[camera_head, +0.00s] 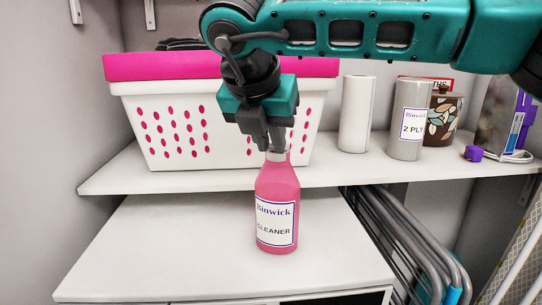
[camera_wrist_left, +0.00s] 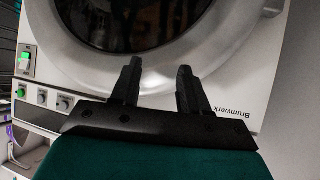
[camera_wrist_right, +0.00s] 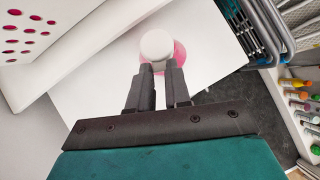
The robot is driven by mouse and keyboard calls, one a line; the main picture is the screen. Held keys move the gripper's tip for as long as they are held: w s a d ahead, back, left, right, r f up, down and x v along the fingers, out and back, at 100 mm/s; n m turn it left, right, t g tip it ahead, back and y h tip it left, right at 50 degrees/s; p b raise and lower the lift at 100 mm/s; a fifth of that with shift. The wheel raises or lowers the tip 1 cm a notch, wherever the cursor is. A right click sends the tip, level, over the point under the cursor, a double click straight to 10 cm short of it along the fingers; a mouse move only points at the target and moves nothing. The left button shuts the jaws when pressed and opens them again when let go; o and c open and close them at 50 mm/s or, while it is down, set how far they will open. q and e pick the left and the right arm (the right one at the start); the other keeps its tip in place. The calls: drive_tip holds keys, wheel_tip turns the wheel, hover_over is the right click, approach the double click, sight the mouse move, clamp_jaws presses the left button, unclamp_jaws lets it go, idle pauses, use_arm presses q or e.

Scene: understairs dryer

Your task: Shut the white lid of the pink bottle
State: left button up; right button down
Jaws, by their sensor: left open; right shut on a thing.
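The pink bottle (camera_head: 277,195), labelled "Binwick cleaner", stands upright on the white top of the machine. Its white lid (camera_wrist_right: 157,45) shows as a round disc over the bottle in the right wrist view; in the head view it is mostly hidden by my fingers. My right gripper (camera_head: 273,143) points down at the bottle's top, its fingers close together on the near side of the lid and shut on it. I cannot tell whether the lid is fully seated. My left gripper (camera_wrist_left: 156,68) is open and empty, in front of the dryer's round door (camera_wrist_left: 150,25).
A white basket with a pink rim (camera_head: 185,125) stands on the shelf (camera_head: 210,178) behind the bottle. A white roll (camera_head: 355,115), a grey can (camera_head: 406,130) and a patterned tin (camera_head: 444,118) stand to the right. Folded metal racks (camera_head: 410,240) lean right of the machine top (camera_head: 160,245).

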drive_tip(key=shift+s+a+f+t+h+b, duration=0.15)
drive_tip(key=shift+f+t+b, duration=0.25)
drive_tip(key=shift+b, duration=0.75)
drive_tip(key=shift+s+d+f+t+h+b, duration=0.15)
drive_tip(key=shift+f+t+b, duration=0.25)
drive_tip(key=shift+b, duration=0.75)
drive_tip(key=shift+a+r+b, duration=0.1)
drive_tip(key=shift+b, duration=0.35)
drive_tip(key=shift+r, duration=0.1)
drive_tip(key=c, duration=1)
unclamp_jaws()
drive_tip(key=shift+c, duration=0.2)
drive_tip(key=p+v, duration=0.2)
drive_tip(key=v, duration=1.1)
drive_tip(key=shift+s, duration=0.15)
